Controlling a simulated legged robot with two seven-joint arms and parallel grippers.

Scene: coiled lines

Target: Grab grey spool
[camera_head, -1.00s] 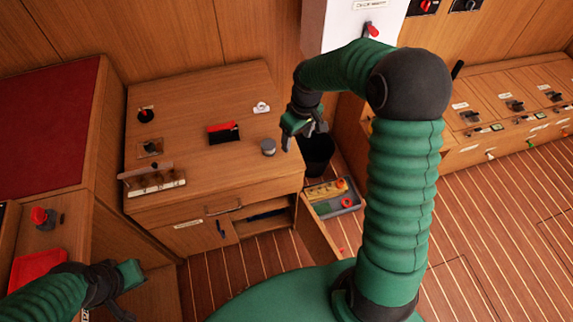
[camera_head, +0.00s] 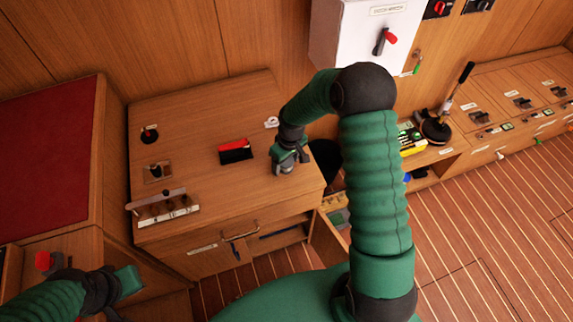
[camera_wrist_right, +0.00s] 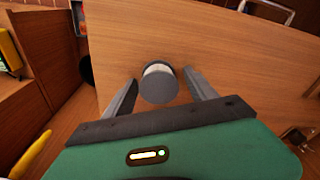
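The grey spool (camera_wrist_right: 158,84) stands on the wooden cabinet top, near its right edge. In the wrist view it has a dark grey end and a pale band, and it sits between the two fingers of my right gripper (camera_wrist_right: 160,92). The fingers are open, with a gap visible on both sides of the spool. In the head view my right gripper (camera_head: 288,163) is down at the cabinet top and mostly hides the spool. My left gripper (camera_head: 122,290) is at the lower left, far from the spool; its fingers are not clear.
On the cabinet top (camera_head: 200,120) are a black-and-red item (camera_head: 235,151), a white roll (camera_head: 271,122), small levers and a rack (camera_head: 165,209) at the left. A dark bin (camera_head: 325,155) stands right of the cabinet. A white box (camera_head: 365,35) hangs on the wall.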

